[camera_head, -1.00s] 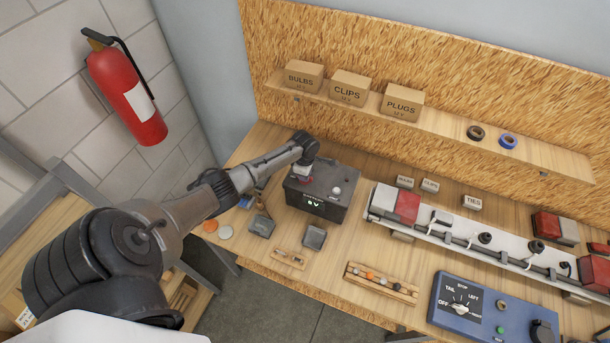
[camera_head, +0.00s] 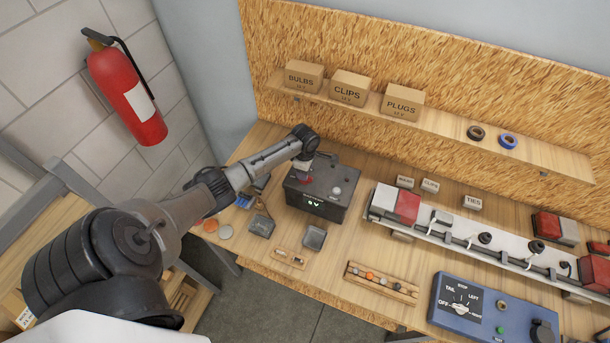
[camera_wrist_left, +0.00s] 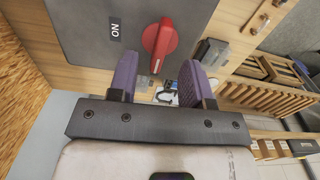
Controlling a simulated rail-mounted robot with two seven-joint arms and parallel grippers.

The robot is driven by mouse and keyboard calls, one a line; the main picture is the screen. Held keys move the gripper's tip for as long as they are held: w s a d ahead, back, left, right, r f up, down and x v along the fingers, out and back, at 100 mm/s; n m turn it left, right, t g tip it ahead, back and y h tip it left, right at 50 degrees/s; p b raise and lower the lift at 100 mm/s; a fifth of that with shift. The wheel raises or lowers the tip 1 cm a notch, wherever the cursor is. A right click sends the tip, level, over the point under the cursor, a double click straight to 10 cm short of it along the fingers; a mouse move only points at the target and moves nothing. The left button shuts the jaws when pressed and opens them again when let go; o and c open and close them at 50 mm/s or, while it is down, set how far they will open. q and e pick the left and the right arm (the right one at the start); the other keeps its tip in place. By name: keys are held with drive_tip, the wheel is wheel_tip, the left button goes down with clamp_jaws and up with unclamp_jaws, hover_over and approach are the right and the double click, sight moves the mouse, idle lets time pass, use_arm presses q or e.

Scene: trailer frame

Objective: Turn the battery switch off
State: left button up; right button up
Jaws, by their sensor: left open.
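The battery box (camera_head: 325,187) is dark grey with a lit green readout on its front and stands at the back left of the bench. On its top is the red battery switch knob (camera_wrist_left: 158,38), which also shows small in the head view (camera_head: 305,180). An ON label (camera_wrist_left: 115,28) sits beside the knob in the wrist view. My left gripper (camera_wrist_left: 158,72) is open and empty. Its two purple fingers are spread, and the knob appears just past the fingertips, between their lines. In the head view my left gripper (camera_head: 303,170) is over the box's left part. My right gripper is not in view.
Small dark trays (camera_head: 314,237) and a wooden holder (camera_head: 289,258) lie in front of the box. A light bar (camera_head: 408,205) and a blue control panel (camera_head: 480,310) are to the right. A shelf with labelled boxes (camera_head: 348,87) hangs behind.

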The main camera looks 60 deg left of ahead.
use_arm(q)
drive_tip(key=shift+r, duration=1.65)
